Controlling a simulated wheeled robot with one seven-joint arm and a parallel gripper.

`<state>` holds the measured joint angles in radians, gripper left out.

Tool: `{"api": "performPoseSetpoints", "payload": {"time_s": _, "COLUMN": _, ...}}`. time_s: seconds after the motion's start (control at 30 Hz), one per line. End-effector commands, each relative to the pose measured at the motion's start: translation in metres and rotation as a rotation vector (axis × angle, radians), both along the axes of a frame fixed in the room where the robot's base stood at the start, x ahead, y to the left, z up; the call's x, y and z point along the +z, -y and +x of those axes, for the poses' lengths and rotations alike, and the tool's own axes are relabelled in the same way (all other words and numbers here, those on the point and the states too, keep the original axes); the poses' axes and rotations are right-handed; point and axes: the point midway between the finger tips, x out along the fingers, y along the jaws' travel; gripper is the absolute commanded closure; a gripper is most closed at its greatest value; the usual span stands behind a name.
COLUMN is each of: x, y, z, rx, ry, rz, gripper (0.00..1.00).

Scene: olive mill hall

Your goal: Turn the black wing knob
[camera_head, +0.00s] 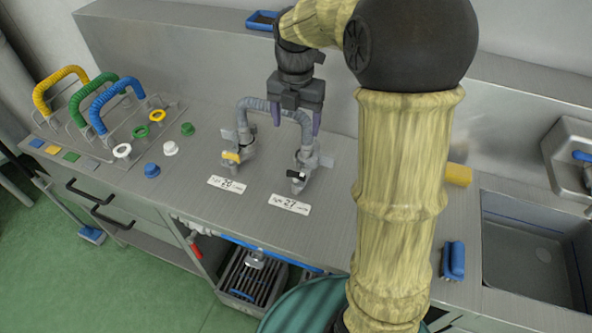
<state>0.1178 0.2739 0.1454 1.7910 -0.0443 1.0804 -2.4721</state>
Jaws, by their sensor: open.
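The black wing knob (296,175) sits on the front of the right-hand grey valve (307,158), behind the label that seems to read 27. A similar valve to its left carries a yellow wing knob (231,157), behind another label. A grey ribbed hose (268,104) arches between the two valves. My gripper (295,118) hangs above and behind the black knob, pointing down. Its purplish fingers are apart and empty, near the hose arch; I cannot tell whether they touch it. The black knob is in clear view.
Yellow, green and blue hose handles (110,104) stand on the left of the steel counter (200,208), with several coloured caps nearby. A sink (535,250) and a blue brush (453,261) are at right. The counter between the labels and caps is clear.

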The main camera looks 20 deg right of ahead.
Motion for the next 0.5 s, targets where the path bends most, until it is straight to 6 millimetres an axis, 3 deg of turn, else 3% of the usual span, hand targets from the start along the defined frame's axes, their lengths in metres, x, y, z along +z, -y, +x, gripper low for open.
{"api": "performPoseSetpoints", "payload": {"time_s": 0.27, "x": -0.020, "y": 0.000, "z": 0.000, "rx": -0.001, "ry": -0.003, "rz": 0.000, "gripper": 0.27}}
{"api": "performPoseSetpoints", "payload": {"time_s": 0.5, "x": -0.061, "y": 0.000, "z": -0.001, "rx": -0.001, "ry": -0.004, "rz": -0.001, "gripper": 0.27}}
